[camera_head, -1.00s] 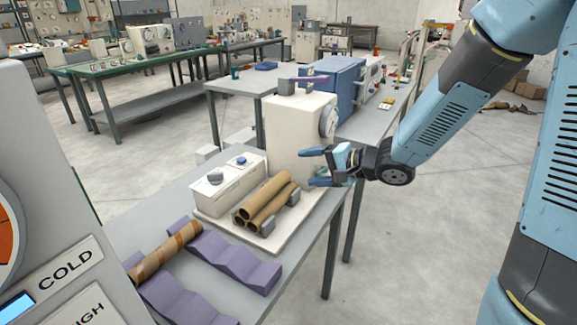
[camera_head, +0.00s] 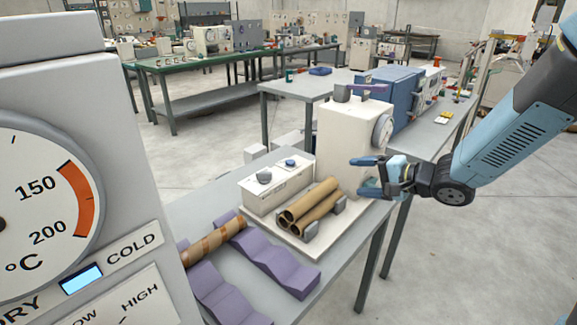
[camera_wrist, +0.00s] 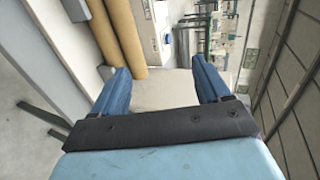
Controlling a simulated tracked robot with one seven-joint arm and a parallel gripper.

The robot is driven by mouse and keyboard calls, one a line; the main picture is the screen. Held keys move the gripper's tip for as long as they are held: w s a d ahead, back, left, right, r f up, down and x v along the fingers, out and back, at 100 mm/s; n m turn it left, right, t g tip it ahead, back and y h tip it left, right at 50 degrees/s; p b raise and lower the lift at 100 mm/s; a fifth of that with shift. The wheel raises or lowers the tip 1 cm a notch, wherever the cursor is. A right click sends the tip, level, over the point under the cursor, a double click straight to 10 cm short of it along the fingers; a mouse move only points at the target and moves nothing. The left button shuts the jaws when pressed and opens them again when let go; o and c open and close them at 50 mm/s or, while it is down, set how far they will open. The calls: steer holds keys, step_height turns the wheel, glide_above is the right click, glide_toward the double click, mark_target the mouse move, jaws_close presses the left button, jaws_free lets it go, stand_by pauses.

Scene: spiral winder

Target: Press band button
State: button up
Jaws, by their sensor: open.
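The white winder (camera_head: 346,140) stands on a grey table, with a dial on its right side. A low white control box (camera_head: 262,193) beside it carries a grey knob (camera_head: 264,177) and a blue button (camera_head: 290,163). I cannot read which control is labelled band. My gripper (camera_head: 364,177) is open and empty, at the right front of the winder, pointing left. The brown tubes (camera_head: 312,203) lie between it and the control box. The wrist view shows both blue fingers (camera_wrist: 160,70) apart, with brown tubes (camera_wrist: 116,40) beyond the left one.
A large gauge panel (camera_head: 130,140) fills the left foreground. A blue machine (camera_head: 390,92) stands on the table behind. Open floor lies to the right.

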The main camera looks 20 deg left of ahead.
stand_by(0.4)
